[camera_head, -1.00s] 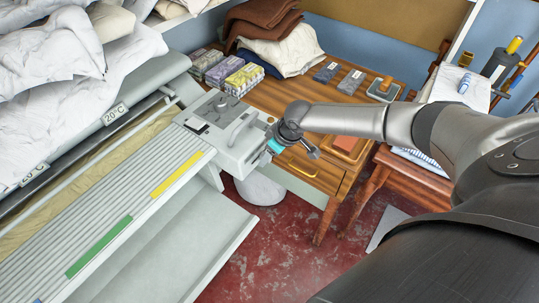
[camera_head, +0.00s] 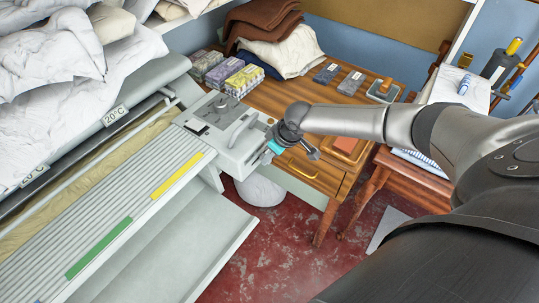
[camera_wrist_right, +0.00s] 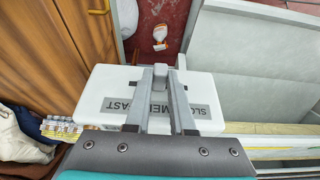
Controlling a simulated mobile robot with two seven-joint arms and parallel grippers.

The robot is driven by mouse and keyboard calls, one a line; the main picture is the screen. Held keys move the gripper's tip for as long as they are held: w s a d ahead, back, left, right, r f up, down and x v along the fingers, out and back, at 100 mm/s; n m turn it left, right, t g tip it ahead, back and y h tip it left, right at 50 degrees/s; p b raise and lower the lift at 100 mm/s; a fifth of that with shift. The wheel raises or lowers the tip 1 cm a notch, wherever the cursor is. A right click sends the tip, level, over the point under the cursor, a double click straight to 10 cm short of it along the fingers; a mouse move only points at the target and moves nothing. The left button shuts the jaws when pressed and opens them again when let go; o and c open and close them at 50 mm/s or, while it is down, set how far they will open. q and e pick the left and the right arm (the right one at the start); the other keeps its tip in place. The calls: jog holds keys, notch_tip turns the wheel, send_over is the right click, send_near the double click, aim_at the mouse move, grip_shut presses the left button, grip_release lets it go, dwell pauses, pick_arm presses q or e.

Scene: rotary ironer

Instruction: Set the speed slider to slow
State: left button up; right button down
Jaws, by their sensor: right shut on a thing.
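My right gripper (camera_head: 272,134) is at the box's right side. My left gripper is not in view.
The slatted feed board (camera_head: 125,205) with yellow and green strips lies left. A wooden desk (camera_head: 290,100) stands behind, with boxes (camera_head: 243,80) and folded cloth (camera_head: 285,50). A white round object (camera_head: 260,191) is under the ironer. Red floor (camera_head: 275,245) is open in front.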

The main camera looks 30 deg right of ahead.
dwell(0.9)
jog(key=a+p, duration=0.1)
jog(key=s+a+p, duration=0.1)
jog(key=a+p, duration=0.1)
jog(key=shift+s+a, duration=0.1)
jog(key=shift+s, duration=0.05)
jog(key=c, duration=0.8)
grip_release()
jog(key=shift+s, duration=0.1)
jog(key=shift+o, duration=0.2)
